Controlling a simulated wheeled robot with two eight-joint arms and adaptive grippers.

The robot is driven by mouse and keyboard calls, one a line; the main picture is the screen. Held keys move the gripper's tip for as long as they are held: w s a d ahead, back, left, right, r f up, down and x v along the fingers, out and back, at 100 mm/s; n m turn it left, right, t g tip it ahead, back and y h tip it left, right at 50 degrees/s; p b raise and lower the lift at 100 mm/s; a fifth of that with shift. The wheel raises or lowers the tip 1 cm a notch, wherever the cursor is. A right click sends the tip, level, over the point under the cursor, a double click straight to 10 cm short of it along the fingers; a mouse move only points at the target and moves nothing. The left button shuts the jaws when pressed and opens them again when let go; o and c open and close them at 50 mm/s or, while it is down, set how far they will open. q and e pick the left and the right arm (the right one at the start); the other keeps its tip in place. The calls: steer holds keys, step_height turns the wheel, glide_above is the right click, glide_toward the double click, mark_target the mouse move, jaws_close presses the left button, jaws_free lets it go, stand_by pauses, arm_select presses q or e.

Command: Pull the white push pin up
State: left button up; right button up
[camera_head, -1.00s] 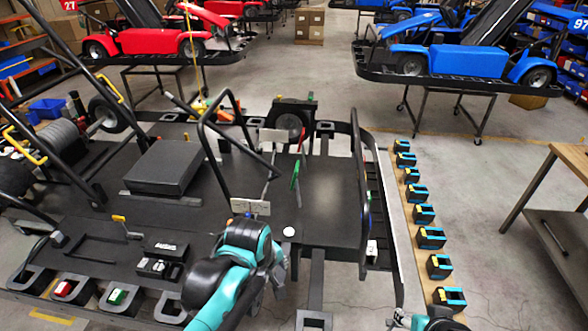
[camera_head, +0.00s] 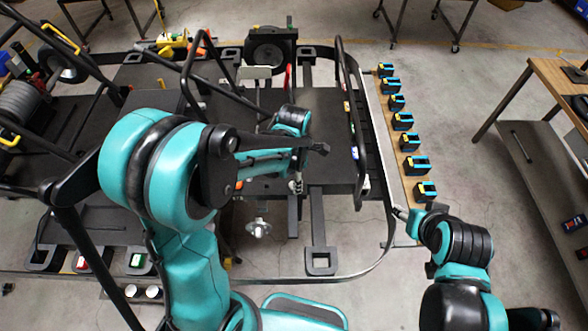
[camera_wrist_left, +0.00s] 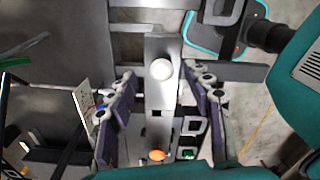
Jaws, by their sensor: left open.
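The white push pin (camera_wrist_left: 162,69) shows in the left wrist view as a round white head on a grey metal bar (camera_wrist_left: 160,105). My left gripper (camera_wrist_left: 158,75) is open, with one dark purple finger on each side of the bar. The pin head appears between the fingertips; I cannot tell whether they touch it. In the head view my left arm reaches over the kart frame and hides the pin. My right gripper (camera_head: 402,213) is at the lower right, beside the rail; its fingers are too small to read.
A black kart frame (camera_head: 322,262) fills the middle, with upright black tubes. A row of several black, blue and yellow blocks (camera_head: 403,121) stands on a strip at its right. A wooden table (camera_head: 553,70) is at the far right. Floor between is clear.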

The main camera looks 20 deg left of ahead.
arm_select(q)
steer(key=shift+f, duration=0.55)
steer(key=shift+s+d+f, duration=0.1)
steer(key=shift+s+f, duration=0.05)
steer(key=shift+f, duration=0.15)
steer(key=shift+c, duration=0.9)
jaws_close()
steer(key=shift+r+p, duration=0.3)
steer(key=shift+r, duration=0.2)
steer(key=shift+o, duration=0.8)
jaws_free()
